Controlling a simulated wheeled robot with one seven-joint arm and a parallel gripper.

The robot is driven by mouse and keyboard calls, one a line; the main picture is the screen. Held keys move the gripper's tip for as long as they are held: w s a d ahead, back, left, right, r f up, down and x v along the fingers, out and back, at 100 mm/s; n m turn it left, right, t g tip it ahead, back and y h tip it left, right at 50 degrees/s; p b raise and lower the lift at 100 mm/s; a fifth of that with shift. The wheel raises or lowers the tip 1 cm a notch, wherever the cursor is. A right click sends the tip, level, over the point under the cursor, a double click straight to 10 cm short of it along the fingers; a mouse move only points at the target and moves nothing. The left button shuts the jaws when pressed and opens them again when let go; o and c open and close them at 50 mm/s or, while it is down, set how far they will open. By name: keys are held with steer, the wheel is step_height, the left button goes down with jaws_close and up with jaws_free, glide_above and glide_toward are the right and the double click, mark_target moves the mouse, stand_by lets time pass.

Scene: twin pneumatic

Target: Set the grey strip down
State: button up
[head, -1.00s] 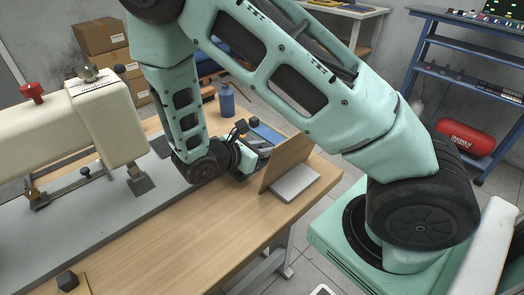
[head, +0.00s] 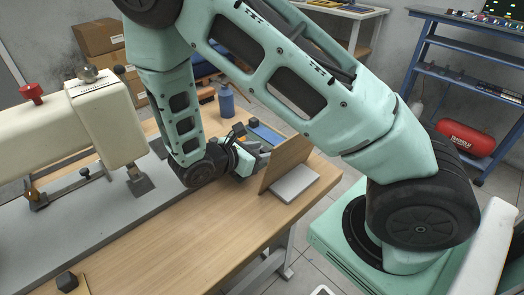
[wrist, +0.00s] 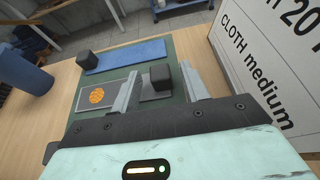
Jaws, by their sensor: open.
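The grey strip (wrist: 84,99) lies on a green mat (wrist: 182,122), with an orange round mark near its left end. A dark block (wrist: 160,77) sits at its right part, and my gripper hides some of the strip. My gripper (wrist: 160,72) is open, with one finger on each side of the dark block. I cannot tell whether the fingers touch the strip or mat. In the head view my gripper (head: 258,150) is low over the far end of the table, and the strip is hard to make out.
A blue strip (wrist: 125,56) lies beyond, with another dark block (wrist: 85,59) at its left end. A blue cylinder (wrist: 30,78) stands left. An upright panel (head: 286,163) lettered "CLOTH medium" stands close on the right.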

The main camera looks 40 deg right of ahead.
steer(key=v, duration=1.1)
steer(key=shift+s, duration=0.1)
steer(key=s+a+r+m+y, duration=0.4)
steer(key=s+a+m+y, duration=0.1)
steer(key=s+a+y, duration=0.1)
steer(key=s+a+r+m+y, duration=0.5)
steer(key=s+y, duration=0.3)
steer(key=s, duration=0.3)
steer(key=shift+a+m, duration=0.35)
steer(key=shift+m, duration=0.05)
steer(key=shift+s, duration=0.1)
